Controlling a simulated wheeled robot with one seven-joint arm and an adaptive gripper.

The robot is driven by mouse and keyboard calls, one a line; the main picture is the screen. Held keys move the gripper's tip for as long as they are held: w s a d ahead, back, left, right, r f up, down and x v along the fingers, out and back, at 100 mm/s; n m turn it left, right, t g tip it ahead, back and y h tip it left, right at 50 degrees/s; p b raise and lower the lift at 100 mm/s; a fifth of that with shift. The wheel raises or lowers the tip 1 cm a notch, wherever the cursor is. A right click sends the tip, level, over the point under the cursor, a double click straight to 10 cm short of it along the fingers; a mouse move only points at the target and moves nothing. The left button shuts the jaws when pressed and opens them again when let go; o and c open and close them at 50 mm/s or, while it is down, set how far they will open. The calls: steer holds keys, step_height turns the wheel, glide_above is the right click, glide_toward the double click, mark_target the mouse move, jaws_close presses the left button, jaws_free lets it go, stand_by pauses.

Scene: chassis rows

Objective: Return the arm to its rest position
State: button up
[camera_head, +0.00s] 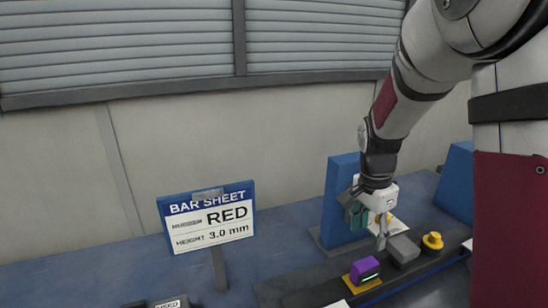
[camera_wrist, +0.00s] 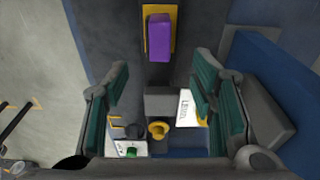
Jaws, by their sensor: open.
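My arm reaches down from the upper right in the head view. My gripper (camera_head: 370,222) hangs above the dark bench strip, close over a grey block (camera_head: 403,249). In the wrist view my gripper (camera_wrist: 160,100) has its two green-padded fingers wide apart, with nothing held between them. A purple block (camera_head: 365,270) on a yellow base sits to the left of the grey block; it also shows at the top of the wrist view (camera_wrist: 159,38).
A sign (camera_head: 208,217) reading BAR SHEET, RED, HEIGHT 3.0 mm stands at the left. A blue upright (camera_head: 342,200) rises behind my gripper. A yellow round piece (camera_head: 432,241) sits right of the grey block. The blue bench between sign and upright looks clear.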

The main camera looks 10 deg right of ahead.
steer(key=s+a+r+n+t, duration=0.2)
steer(key=s+a+r+n, duration=0.3)
steer(key=s+r+n, duration=0.2)
steer(key=s+a+r+n+t+y, duration=0.1)
steer(key=s+a+r+n, duration=0.5)
steer(key=s, duration=0.6)
steer(key=r+n+t, duration=0.1)
steer(key=n, duration=0.1)
steer(key=shift+a+n+t, duration=0.15)
steer(key=shift+n+t, duration=0.15)
steer(key=shift+t, duration=0.1)
steer(key=shift+s+r, duration=0.1)
